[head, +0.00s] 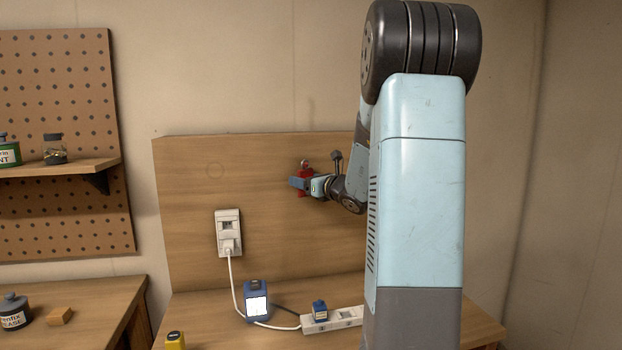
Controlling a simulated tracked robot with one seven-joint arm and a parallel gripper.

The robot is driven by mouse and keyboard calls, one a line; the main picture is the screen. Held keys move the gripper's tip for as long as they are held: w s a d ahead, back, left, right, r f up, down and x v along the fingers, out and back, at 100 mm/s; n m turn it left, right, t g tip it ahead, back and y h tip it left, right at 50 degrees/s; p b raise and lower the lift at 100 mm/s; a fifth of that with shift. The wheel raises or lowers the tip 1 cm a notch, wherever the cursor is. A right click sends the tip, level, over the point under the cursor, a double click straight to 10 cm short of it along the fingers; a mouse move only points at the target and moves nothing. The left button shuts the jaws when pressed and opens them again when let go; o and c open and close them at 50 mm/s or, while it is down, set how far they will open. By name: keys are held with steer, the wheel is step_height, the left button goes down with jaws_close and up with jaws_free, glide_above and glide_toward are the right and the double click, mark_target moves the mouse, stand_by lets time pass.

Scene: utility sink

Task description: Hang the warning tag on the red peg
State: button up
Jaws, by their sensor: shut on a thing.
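My gripper (308,184) is in front of the upright wooden panel, at the end of my arm, which reaches in from the right. Its fingers are shut on a small red thing (303,173), which I take to be the warning tag. Red shows above and below the fingers, with a small pale loop-like part at the top. The fingers cover its middle. I cannot make out the red peg as a separate thing; it may be hidden behind the gripper or my arm.
A white wall outlet (227,222) has a cable running down to a white power strip (335,319) on the bench. My arm hides the panel's right side.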

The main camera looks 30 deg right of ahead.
steer(key=o, duration=0.7)
steer(key=shift+w+d+f, duration=0.1)
steer(key=shift+w+d, duration=0.05)
steer(key=shift+w, duration=0.1)
steer(key=o, duration=0.3)
steer(key=shift+s+d+f, duration=0.25)
steer(key=shift+s+f, duration=0.05)
steer(key=shift+s, duration=0.15)
steer(key=shift+o, duration=0.5)
steer(key=shift+s+d+f, duration=0.2)
steer(key=shift+s+d, duration=0.05)
steer(key=shift+s, duration=0.25)
steer(key=shift+s+d+f, duration=0.15)
steer(key=shift+s+d, duration=0.1)
steer(key=shift+s, duration=0.2)
steer(key=a+r+v, duration=0.1)
steer(key=v, duration=1)
steer(key=shift+s+r, duration=0.15)
steer(key=shift+s, duration=0.05)
steer(key=shift+a, duration=0.2)
